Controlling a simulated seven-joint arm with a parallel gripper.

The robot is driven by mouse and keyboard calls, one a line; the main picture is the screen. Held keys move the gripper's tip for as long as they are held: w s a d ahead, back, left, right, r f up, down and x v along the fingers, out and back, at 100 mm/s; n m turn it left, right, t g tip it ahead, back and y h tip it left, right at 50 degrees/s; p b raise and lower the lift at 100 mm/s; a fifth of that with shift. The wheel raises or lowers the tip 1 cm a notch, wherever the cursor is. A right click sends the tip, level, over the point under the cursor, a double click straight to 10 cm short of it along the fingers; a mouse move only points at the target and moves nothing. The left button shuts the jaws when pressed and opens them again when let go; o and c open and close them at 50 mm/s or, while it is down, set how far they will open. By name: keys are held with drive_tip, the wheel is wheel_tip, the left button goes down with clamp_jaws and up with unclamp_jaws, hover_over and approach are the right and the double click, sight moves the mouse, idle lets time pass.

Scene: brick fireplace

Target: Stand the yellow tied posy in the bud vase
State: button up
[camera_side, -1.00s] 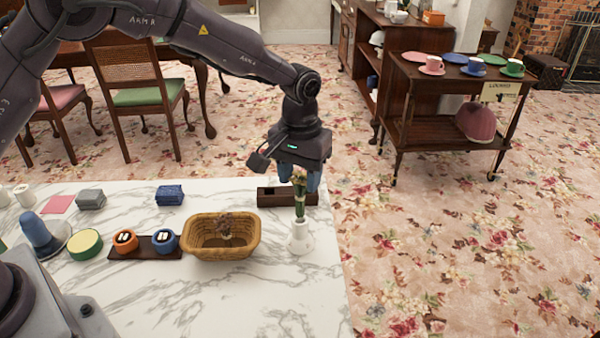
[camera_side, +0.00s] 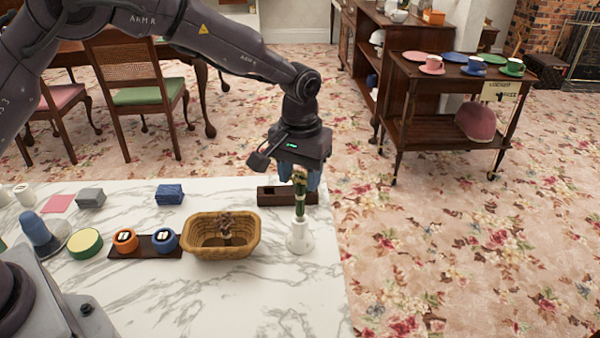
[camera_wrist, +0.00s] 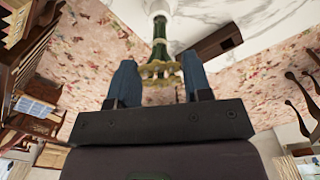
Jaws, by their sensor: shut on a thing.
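My gripper (camera_side: 300,180) points down above the bud vase and is shut on the yellow tied posy (camera_side: 300,199). The posy's pale yellow head is at the fingers and its green stems hang straight down. The white bud vase (camera_side: 300,239) stands upright on the marble table, directly under the posy. The stems' lower ends meet the vase mouth; how deep they reach inside is hidden. In the wrist view the posy (camera_wrist: 160,48) lies between my two blue fingers (camera_wrist: 160,82), its stems running to the white vase (camera_wrist: 157,6).
A wicker basket (camera_side: 192,240) with a dried brown bunch stands left of the vase. A dark wooden block (camera_side: 270,197) lies behind it. Orange and blue round tins (camera_side: 124,240) sit on a dark tray farther left. The marble (camera_side: 270,305) in front is clear.

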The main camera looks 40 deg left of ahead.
sight(300, 214)
drive_tip(key=shift+f, duration=2.55)
drive_tip(key=o, duration=0.9)
drive_tip(key=shift+r, duration=0.1)
wheel_tip(300, 214, up, 13)
drive_tip(key=shift+f, duration=0.1)
